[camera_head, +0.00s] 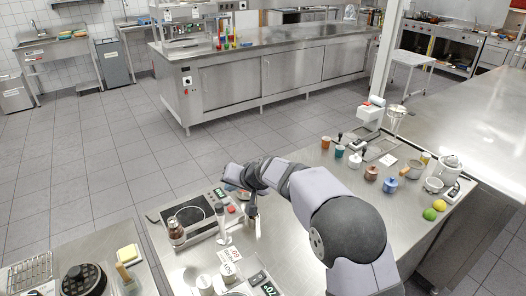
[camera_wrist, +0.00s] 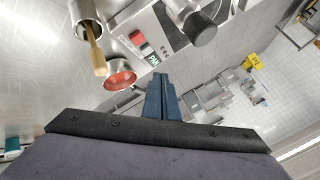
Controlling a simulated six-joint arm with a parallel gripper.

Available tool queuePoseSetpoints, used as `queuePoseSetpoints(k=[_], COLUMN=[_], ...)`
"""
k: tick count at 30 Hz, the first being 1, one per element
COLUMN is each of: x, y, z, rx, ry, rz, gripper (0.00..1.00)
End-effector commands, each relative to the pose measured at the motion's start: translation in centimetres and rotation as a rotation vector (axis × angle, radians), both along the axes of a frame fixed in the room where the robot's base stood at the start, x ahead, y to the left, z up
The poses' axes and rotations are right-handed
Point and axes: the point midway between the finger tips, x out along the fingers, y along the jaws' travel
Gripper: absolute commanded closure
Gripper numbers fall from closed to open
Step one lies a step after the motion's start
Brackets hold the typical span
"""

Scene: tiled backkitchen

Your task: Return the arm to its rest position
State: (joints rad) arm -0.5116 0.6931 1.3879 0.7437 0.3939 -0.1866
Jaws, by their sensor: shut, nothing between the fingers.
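My arm reaches from the lower right over the steel counter (camera_head: 170,262) in the head view. My gripper (camera_head: 251,209) points down beside the hot plate unit (camera_head: 188,217), at its right. In the wrist view the fingers of my gripper (camera_wrist: 160,98) are together with nothing between them. A round red-topped item (camera_wrist: 120,76) shows left of the fingertips. A control panel with coloured buttons (camera_wrist: 145,47) lies beyond them. Whether the fingers touch anything beneath cannot be told.
Small cups, pots, a lemon (camera_head: 429,214) and a lime (camera_head: 439,205) stand on the right-hand counter. A long steel island (camera_head: 265,75) stands behind. The tiled floor (camera_head: 85,150) between is clear.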

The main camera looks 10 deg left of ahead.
Motion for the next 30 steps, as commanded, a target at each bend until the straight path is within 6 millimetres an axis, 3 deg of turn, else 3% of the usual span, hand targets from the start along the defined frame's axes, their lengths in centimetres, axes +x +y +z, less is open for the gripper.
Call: queuePoseSetpoints(k=[5,8,11,17,21,25,30], x=[0.6,0.8,-0.9,-8.6,-15.5,-22.0,-28.7], y=[-2.9,-6.7,-11.5,-21.8,-28.2,-32.8,-36.4], z=[1.0,1.7,1.1,-1.4,-3.3,-4.8,-6.2], rx=[-0.042,-0.101,-0.173,-0.319,-0.415,-0.488,-0.554], ry=[-0.026,-0.048,-0.015,0.138,0.259,0.364,0.471], rz=[-0.018,-0.036,-0.048,-0.065,-0.076,-0.087,-0.094], gripper=[1.0,1.0,1.0,1.0,1.0,1.0,1.0])
